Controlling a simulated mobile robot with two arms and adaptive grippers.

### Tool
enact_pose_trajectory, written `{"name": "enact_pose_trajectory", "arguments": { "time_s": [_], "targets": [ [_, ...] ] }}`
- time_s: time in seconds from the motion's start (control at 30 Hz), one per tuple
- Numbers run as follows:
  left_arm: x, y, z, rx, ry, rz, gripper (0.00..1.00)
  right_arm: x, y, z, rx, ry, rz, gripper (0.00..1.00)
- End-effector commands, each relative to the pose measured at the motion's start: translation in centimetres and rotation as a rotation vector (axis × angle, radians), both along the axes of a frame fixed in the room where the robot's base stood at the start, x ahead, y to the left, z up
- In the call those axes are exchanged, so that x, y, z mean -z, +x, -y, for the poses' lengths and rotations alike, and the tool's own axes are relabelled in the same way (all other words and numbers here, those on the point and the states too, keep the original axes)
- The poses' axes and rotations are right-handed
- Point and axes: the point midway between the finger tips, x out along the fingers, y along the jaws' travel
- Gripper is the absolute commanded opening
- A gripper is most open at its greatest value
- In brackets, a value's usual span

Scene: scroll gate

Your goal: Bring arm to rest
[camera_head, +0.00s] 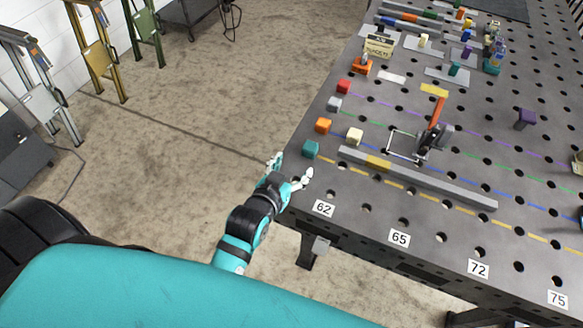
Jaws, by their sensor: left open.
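My left arm, teal and black, comes up from the lower middle of the head view. Its left gripper (290,170) is open, with its pale fingers spread and nothing between them. It is beside the left edge of the perforated metal table (345,232), close to the corner marked 62. A teal cube (311,149) lies on the table just beyond the fingers, apart from them as far as I can tell. My right gripper is not in view.
Orange (323,125), cream (355,135), grey and red cubes lie near the table's left edge. A long grey bar (430,183) and a toggle clamp (433,138) with an orange handle are to the right.

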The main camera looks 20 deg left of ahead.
Motion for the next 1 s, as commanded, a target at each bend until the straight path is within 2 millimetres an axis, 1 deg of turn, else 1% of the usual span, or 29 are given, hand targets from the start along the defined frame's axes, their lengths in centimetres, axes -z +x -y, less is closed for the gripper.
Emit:
{"name": "enact_pose_trajectory", "arguments": {
  "time_s": [0.43, 0.57, 0.67, 0.8, 1.0],
  "targets": [
    [-0.1, -0.1, 0.0, 0.000, 0.001, 0.000, 0.65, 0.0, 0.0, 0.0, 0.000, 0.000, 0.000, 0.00],
    [0.4, -1.0, -0.2, 0.009, 0.006, -0.052, 0.65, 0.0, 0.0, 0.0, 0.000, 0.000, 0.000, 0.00],
    [1.3, -3.2, -0.6, 0.027, 0.019, -0.173, 0.65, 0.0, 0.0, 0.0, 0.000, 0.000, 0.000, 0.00],
    [2.6, -7.7, -1.2, 0.056, 0.041, -0.382, 0.65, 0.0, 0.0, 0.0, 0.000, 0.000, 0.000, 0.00],
    [3.2, -12.9, -1.9, 0.080, 0.068, -0.595, 0.65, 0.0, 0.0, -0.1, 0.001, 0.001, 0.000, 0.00]
  ]
}}
